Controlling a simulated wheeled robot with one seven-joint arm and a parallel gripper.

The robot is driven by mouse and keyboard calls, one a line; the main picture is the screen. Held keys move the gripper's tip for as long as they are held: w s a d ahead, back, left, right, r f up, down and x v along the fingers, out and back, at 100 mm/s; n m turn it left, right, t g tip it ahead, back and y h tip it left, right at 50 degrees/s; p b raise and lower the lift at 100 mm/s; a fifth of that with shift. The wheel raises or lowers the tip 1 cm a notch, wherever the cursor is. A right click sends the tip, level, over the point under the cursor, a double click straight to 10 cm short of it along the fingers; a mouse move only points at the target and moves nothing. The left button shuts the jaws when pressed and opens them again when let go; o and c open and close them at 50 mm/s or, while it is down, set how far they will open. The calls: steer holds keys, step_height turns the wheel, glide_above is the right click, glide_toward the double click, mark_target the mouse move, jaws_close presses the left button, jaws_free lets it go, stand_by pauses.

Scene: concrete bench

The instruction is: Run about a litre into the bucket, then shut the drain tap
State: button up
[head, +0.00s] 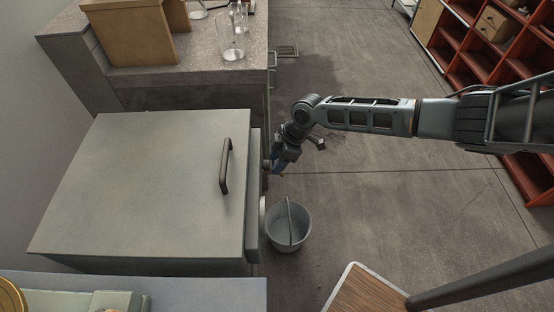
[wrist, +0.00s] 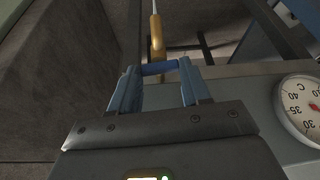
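The grey bucket (head: 305,228) stands upright on the floor beside the tank front, its handle up; I cannot make out a water level. The brass drain tap (head: 267,164) sticks out of the tank front above and behind the bucket. In the wrist view the brass tap (wrist: 156,38) has a blue lever (wrist: 160,68) across it. A thin pale streak runs from the tap's far end, seemingly water. My gripper (head: 277,170) is at the tap; in the wrist view its blue fingers (wrist: 160,72) close on both ends of the lever.
The grey tank (head: 140,185) has a lid handle (head: 225,166). A dial thermometer (wrist: 303,108) is at the right of the wrist view. A bench with glassware (head: 233,42) stands behind, a wooden stool (head: 365,292) in front, red shelves (head: 480,60) at right. Floor between is clear.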

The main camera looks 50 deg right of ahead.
steer(key=c, duration=0.5)
steer(key=shift+a+r+m+p, duration=0.1)
steer(key=shift+m+p, duration=0.3)
steer(key=shift+c, duration=0.2)
steer(key=shift+m, duration=0.4)
steer(key=o, duration=1.1)
steer(key=shift+h, duration=0.3)
steer(key=shift+c, duration=0.2)
steer(key=v, duration=0.7)
steer(key=shift+s+r, duration=0.2)
steer(key=shift+s, duration=0.05)
